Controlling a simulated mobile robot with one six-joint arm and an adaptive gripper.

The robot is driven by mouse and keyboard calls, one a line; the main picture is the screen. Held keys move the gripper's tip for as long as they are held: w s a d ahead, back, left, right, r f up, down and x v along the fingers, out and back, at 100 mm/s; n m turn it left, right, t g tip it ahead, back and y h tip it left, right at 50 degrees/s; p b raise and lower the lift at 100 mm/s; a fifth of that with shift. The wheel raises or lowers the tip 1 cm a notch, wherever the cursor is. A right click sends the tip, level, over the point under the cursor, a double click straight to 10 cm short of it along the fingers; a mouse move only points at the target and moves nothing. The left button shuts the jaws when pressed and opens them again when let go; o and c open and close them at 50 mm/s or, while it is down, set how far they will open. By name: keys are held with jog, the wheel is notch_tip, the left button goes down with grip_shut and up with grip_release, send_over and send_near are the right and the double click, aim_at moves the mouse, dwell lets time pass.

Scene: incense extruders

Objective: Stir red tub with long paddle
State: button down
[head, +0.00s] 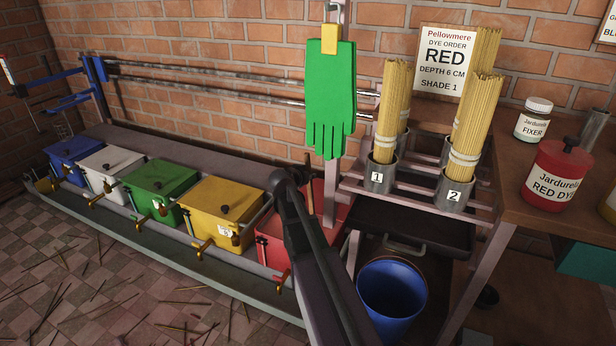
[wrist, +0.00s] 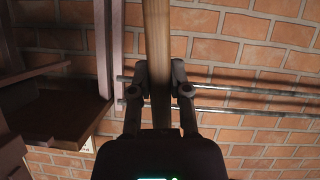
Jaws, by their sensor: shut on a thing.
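My gripper (wrist: 158,85) is shut on a wooden shaft, which looks like the long paddle (wrist: 157,35). The shaft runs up between the fingers and out of the top of the wrist view; its ends are out of sight. The red tub (head: 272,242) stands at the right end of the tub row in the head view. My dark arm crosses in front of it and hides part of it. I cannot tell whether the tub's top is open.
Blue (head: 75,152), white (head: 112,165), green (head: 160,187) and yellow (head: 222,205) tubs line the trough. A green glove (head: 330,95) hangs above the red tub. Incense bundles in cups (head: 380,178), a blue bucket (head: 392,298) and a red dye jar (head: 556,175) are at right.

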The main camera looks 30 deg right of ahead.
jog(key=shift+w, duration=0.15)
jog(key=w+a, duration=0.4)
jog(key=w, duration=0.1)
jog(key=shift+w+a, duration=0.35)
jog(key=shift+w, duration=0.05)
jog(key=shift+r, duration=0.15)
dwell(0.5)
notch_tip(320, 180, up, 13)
jog(key=p, duration=1.3)
jog(key=shift+r+p, duration=0.2)
jog(key=shift+p, duration=0.15)
dwell(1.2)
notch_tip(320, 180, up, 7)
jog(key=p, duration=0.7)
jog(key=shift+s, duration=0.1)
dwell(0.6)
